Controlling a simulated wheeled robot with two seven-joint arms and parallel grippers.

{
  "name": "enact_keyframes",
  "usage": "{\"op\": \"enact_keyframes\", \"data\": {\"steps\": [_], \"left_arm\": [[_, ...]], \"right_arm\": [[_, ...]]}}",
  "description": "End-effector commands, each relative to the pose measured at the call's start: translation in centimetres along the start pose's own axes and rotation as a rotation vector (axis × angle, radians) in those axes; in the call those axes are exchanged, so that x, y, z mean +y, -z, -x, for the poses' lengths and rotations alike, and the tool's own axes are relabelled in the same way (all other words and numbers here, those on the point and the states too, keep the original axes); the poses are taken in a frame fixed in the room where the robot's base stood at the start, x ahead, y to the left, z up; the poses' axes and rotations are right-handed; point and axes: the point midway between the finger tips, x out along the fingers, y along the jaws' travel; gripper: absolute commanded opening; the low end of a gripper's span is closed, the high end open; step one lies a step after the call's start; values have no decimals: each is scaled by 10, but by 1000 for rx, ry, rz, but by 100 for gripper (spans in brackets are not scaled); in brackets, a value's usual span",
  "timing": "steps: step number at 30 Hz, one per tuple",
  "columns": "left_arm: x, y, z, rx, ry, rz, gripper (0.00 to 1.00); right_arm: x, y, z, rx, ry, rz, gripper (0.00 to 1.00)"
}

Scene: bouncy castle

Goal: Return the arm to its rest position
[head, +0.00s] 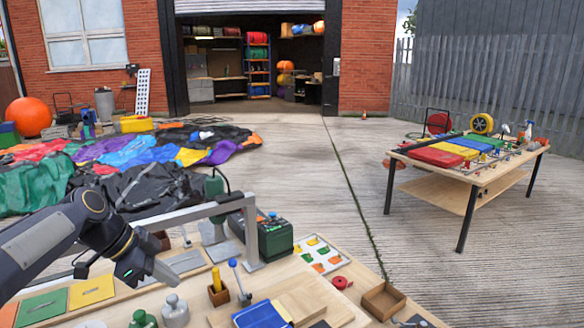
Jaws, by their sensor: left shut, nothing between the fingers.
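My left arm comes in from the left over the near workbench (385,277). My left gripper (150,276) is shut and empty, above the bench top and apart from the things on it. It is near the grey metal frame (249,230) and to the left of a small wooden block with a yellow piece (217,285). My right gripper does not show in the head view.
The bench holds a green box (275,239), a tray with coloured pieces (320,254), a wooden box (383,299) and grey weights (175,310). A second table (470,200) stands at the right. Colourful fabric (130,150) lies on the ground. Concrete between is clear.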

Motion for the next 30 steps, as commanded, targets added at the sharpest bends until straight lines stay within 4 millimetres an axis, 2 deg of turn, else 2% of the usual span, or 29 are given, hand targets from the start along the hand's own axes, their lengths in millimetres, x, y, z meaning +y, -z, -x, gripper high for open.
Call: {"op": "enact_keyframes", "data": {"steps": [11, 17, 20, 24, 27, 30], "left_arm": [[42, 6, 30, -27, 47, 196, 0], [83, 7, 50, -40, 96, 381, 0], [110, 6, 60, -39, 129, 503, 0], [160, 0, 73, -22, 192, 732, 0], [203, -8, 75, 10, 241, 931, 0], [235, -17, 68, 48, 276, 1097, 0]], "right_arm": [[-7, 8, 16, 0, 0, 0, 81], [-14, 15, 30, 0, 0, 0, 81], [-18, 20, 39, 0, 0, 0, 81], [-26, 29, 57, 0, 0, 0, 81], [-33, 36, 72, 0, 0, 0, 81], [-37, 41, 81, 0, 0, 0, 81]]}}
